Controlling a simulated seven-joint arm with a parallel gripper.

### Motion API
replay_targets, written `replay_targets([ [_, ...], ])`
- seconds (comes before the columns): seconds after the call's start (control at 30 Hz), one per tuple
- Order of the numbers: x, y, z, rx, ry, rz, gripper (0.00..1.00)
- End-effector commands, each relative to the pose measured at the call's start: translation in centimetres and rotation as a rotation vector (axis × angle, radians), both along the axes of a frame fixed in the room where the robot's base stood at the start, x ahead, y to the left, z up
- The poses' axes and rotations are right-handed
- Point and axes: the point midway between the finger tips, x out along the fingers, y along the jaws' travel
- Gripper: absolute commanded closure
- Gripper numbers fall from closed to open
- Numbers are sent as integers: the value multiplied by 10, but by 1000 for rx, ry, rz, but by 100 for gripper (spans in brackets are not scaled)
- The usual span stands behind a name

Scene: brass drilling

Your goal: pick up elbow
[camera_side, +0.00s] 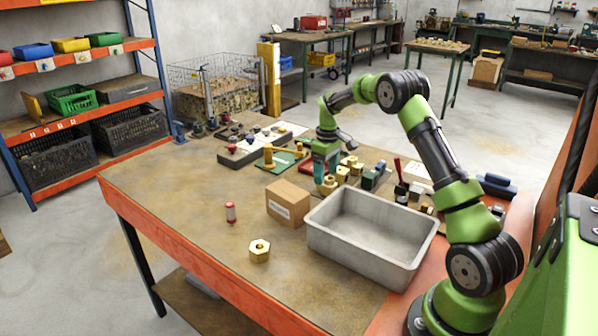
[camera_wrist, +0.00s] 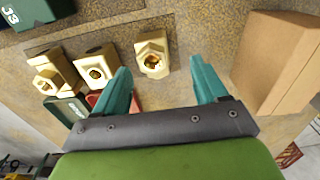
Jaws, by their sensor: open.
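My gripper (camera_wrist: 160,80) is open, its two teal fingers apart and pointing down at the bench; it also shows in the side view (camera_side: 325,160). A brass fitting (camera_wrist: 152,55) with a round opening lies just past the fingertips, between them in the picture and nearer the left finger. It shows below my gripper in the side view (camera_side: 328,185). Two more brass fittings lie left of the fingers in the wrist view, one blocky with a round hole (camera_wrist: 97,68) and one stepped (camera_wrist: 55,72). I cannot tell for certain which one is the elbow. Nothing is held.
A cardboard box (camera_side: 288,203) stands close to my gripper, with a grey tray (camera_side: 322,236) in front. A brass hex nut (camera_side: 259,251) and a red-and-white cylinder (camera_side: 230,212) are apart on the bench. Green blocks (camera_wrist: 35,12) crowd the left. The front-left bench is clear.

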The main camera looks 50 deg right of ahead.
Motion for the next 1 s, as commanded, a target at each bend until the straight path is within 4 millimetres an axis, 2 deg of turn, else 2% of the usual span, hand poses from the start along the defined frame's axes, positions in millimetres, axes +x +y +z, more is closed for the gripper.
replay_targets([
  [0.13, -2, -3, -12, 1, 2, -1, 28],
  [0.4, -4, -7, -49, 0, 1, 0, 28],
  [0.7, -4, -8, -53, -1, -1, 0, 28],
  [1.0, -4, -8, -53, -1, -1, 0, 74],
])
